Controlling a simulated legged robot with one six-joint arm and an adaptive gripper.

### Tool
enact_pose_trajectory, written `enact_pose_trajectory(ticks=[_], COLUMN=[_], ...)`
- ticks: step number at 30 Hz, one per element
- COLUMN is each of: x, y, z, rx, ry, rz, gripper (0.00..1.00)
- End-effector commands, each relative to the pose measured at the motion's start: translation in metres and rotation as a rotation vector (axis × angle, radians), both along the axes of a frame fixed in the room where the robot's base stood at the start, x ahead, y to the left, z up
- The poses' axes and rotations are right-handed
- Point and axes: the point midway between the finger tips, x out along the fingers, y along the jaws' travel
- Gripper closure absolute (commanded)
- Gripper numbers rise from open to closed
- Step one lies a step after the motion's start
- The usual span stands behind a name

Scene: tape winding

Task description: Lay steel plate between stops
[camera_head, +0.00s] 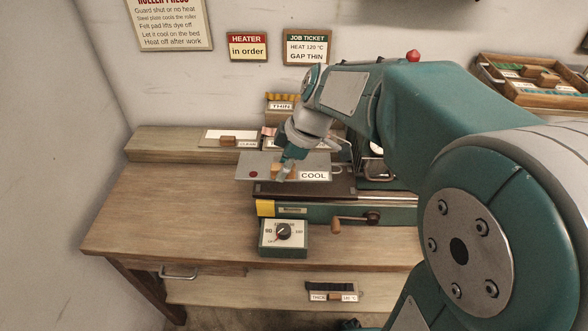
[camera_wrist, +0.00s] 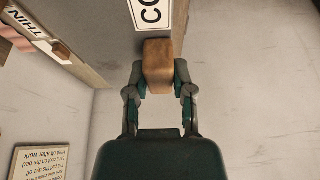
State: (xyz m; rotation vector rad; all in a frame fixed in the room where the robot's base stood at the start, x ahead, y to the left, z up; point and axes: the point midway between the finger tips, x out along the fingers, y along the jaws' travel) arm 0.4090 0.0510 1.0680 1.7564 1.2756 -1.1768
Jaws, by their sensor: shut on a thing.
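The steel plate (camera_head: 247,160) is a grey sheet with a red dot, a COOL label and a wooden handle block. My gripper (camera_head: 284,173) is shut on this wooden block (camera_wrist: 158,60). The plate (camera_wrist: 100,28) fills the upper part of the wrist view. In the head view it shows over the dark bed (camera_head: 300,190) of the roller press, overhanging its left end; it looks raised, but the exact gap is unclear. I cannot make out the stops; the plate and my arm cover part of the bed.
A heater box with a dial (camera_head: 284,236) stands in front of the press. The crank handle (camera_head: 337,225) juts forward. A CLEAN tray (camera_head: 230,139) and a THIN holder (camera_head: 282,102) are behind. The bench's left side (camera_head: 165,200) is clear. A wooden rack (camera_head: 530,80) is at right.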

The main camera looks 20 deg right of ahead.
Motion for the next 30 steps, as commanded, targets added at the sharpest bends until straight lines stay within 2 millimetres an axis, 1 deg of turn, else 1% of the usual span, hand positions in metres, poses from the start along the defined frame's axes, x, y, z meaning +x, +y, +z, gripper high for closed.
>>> enact_pose_trajectory(ticks=[1, 2, 3, 9, 11, 17, 18, 21, 24, 30], x=[0.009, 0.014, 0.018, 0.037, 0.041, 0.048, 0.05, 0.05, 0.05, 0.05], y=[-0.01, -0.015, -0.019, -0.032, -0.034, -0.039, -0.043, -0.043, -0.045, -0.043], z=[-0.005, -0.008, -0.015, -0.047, -0.052, -0.063, -0.067, -0.084, -0.095, -0.096], rx=[0.002, 0.004, 0.004, -0.001, -0.003, -0.003, -0.002, -0.002, 0.0, -0.002], ry=[0.001, 0.002, 0.004, 0.002, -0.001, -0.001, 0.0, 0.001, -0.001, -0.004], rz=[-0.007, -0.006, -0.007, -0.004, -0.003, -0.003, -0.004, -0.002, -0.003, -0.002], gripper=[1.0, 1.0, 1.0, 1.0, 1.0, 1.0, 1.0, 1.0, 1.0, 1.0])
